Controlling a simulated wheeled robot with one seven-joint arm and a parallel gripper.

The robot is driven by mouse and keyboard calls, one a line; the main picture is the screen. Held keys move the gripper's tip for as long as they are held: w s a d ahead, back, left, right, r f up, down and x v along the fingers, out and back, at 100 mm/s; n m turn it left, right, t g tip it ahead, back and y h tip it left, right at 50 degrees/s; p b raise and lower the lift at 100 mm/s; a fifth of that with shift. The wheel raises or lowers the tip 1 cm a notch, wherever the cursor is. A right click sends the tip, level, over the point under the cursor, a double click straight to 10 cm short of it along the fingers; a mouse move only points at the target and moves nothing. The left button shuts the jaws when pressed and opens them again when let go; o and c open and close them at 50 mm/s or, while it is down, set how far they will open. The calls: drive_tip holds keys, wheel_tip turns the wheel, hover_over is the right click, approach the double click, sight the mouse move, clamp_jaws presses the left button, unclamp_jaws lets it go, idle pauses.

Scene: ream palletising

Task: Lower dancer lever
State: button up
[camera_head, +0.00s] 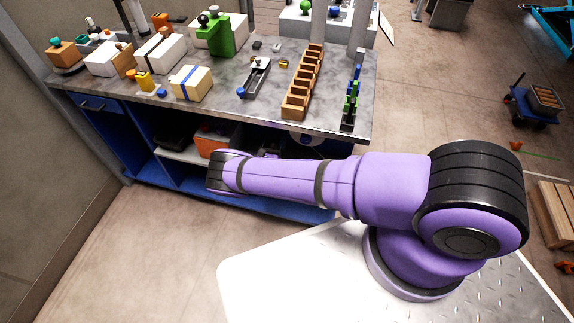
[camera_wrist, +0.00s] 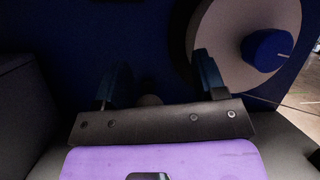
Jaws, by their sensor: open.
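My gripper (camera_wrist: 160,78) shows in the wrist view with its two dark blue fingers apart, in front of a dark blue panel (camera_wrist: 150,30). A small grey rounded thing (camera_wrist: 150,100) sits between the fingers, partly hidden by my gripper's body; I cannot tell whether it is the dancer lever or whether the fingers touch it. A pale disc (camera_wrist: 225,45) with a blue knob (camera_wrist: 267,50) is to the right of the fingers. In the head view, my purple arm reaches left in front of the bench, and my gripper cannot be made out. No dancer lever is clearly identifiable.
The grey worktop (camera_head: 225,100) holds boxes, a green fixture (camera_head: 222,38), a wooden slotted rack (camera_head: 300,85) and other small items. Below it are blue shelves with an orange bin (camera_head: 208,145). A blue cart (camera_head: 530,105) stands at right. Floor at lower left is clear.

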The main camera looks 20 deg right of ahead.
drive_tip(key=s+r, duration=0.1)
drive_tip(key=s, duration=1.3)
drive_tip(key=shift+s+r, duration=0.15)
drive_tip(key=shift+s, duration=0.1)
